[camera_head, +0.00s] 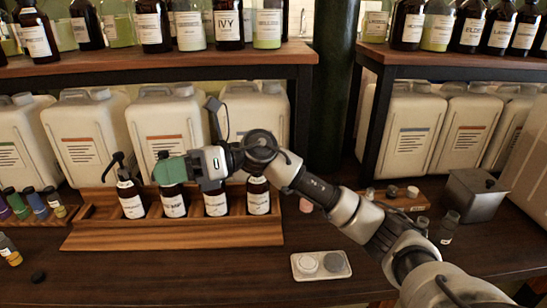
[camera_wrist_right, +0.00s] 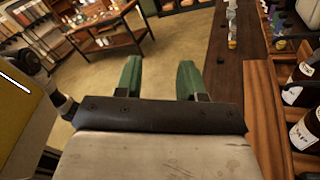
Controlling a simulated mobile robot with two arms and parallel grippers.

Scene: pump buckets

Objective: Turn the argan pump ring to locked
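Several dark pump bottles stand in a wooden rack (camera_head: 180,234) on the dark table. The leftmost bottle (camera_head: 130,200) shows its black pump. The second bottle (camera_head: 174,203) has its top hidden behind my right gripper (camera_head: 171,170). The third bottle (camera_head: 215,203) and fourth bottle (camera_head: 259,197) have their tops hidden by my right arm. The labels are too small to tell surely which one is argan, and no ring shows clearly. My right gripper has green fingers, apart and empty in the right wrist view (camera_wrist_right: 160,80). My left gripper is not in view.
White canisters (camera_head: 88,138) stand behind the rack under a shelf (camera_head: 190,66) of bottles. Small coloured vials (camera_head: 38,203) are at left. A tray (camera_head: 321,265) with two round pieces lies in front. A metal box (camera_head: 473,207) stands at right.

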